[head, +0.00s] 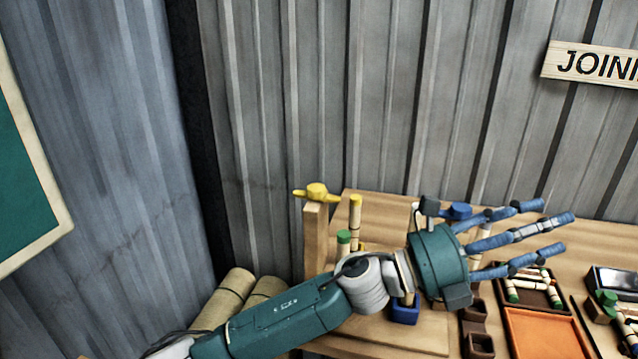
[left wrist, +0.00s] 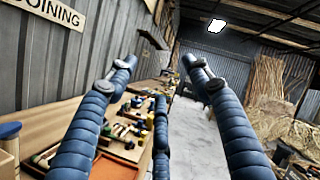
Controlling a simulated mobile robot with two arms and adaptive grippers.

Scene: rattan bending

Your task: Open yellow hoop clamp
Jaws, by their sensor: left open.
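The yellow hoop clamp (head: 316,193) sits on top of a wooden post at the left end of the wooden bench in the head view. It looks like a yellow knob with a bar to each side; I cannot tell how far it is turned. My left gripper (head: 535,232) is open and empty. Its blue fingers point right, over the bench and well to the right of the clamp. In the left wrist view the spread fingers (left wrist: 160,75) frame the aisle, and the clamp is not seen. My right gripper is not in view.
Yellow-tipped (head: 355,215) and green-tipped (head: 343,240) rods stand beside the post. A blue block (head: 405,312) is under my left arm. An orange tray (head: 540,333) and small parts lie to the right. A corrugated wall (head: 300,90) stands behind the bench.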

